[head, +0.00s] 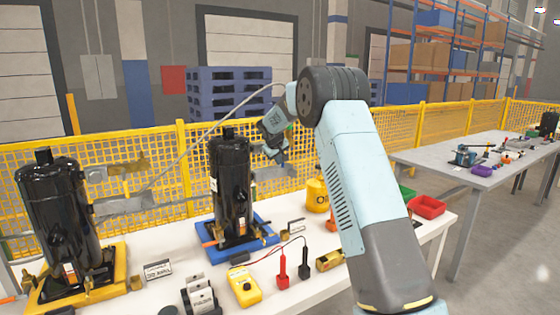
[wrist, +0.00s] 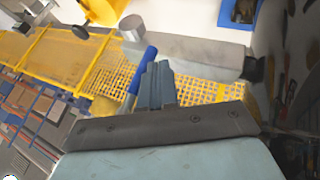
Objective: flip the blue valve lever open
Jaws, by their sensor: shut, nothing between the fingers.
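The blue valve lever (wrist: 142,70) shows in the wrist view as a slim blue bar, slanted, just left of my fingers. My gripper (wrist: 157,72) is shut and empty, its fingertips close beside the lever; I cannot tell whether they touch. In the head view my gripper (head: 279,158) is just right of the upper part of the middle black compressor (head: 231,185), which stands on a blue base (head: 262,238). I cannot make out the lever in the head view. A grey cylinder end (wrist: 131,27) and a grey bar (wrist: 195,52) lie beyond the fingertips in the wrist view.
Another black compressor (head: 55,215) stands on a yellow base (head: 112,280) at left. A yellow oil can (head: 317,194), a red bin (head: 427,207) and a yellow meter (head: 244,287) are on the white table. A yellow mesh fence (head: 190,145) runs behind.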

